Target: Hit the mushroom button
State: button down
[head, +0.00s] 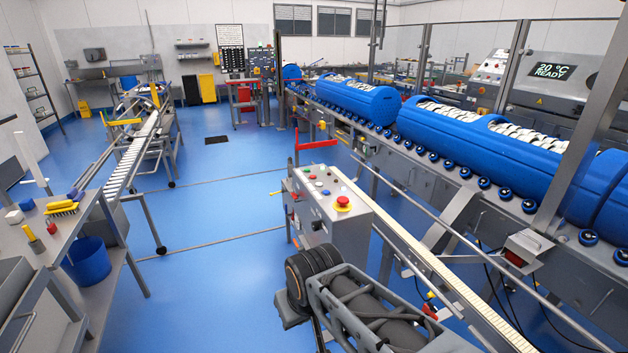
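The mushroom button (342,203) is red on a yellow collar. It sits on the sloping top of a grey control box (346,236) in the middle of the head view, at the near right end of the panel. Several smaller coloured buttons and knobs share that panel. Nothing covers the mushroom button, and nothing is seen touching it. I cannot make out gripper fingers anywhere in this view. A dark jointed part with grey tubes, which may be mine, fills the bottom middle, below and apart from the control box.
A long conveyor with blue tubs (480,143) runs along the right. A pale narrow belt (440,275) passes close beside the control box. A red handle (316,145) rises behind it. A grey bench (40,255) and blue bucket (86,262) stand left. Open blue floor (215,260) lies between.

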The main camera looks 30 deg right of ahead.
aim_at(343, 201)
jog(key=z, duration=0.25)
jog(key=i, duration=1.15)
jog(key=z, duration=0.3)
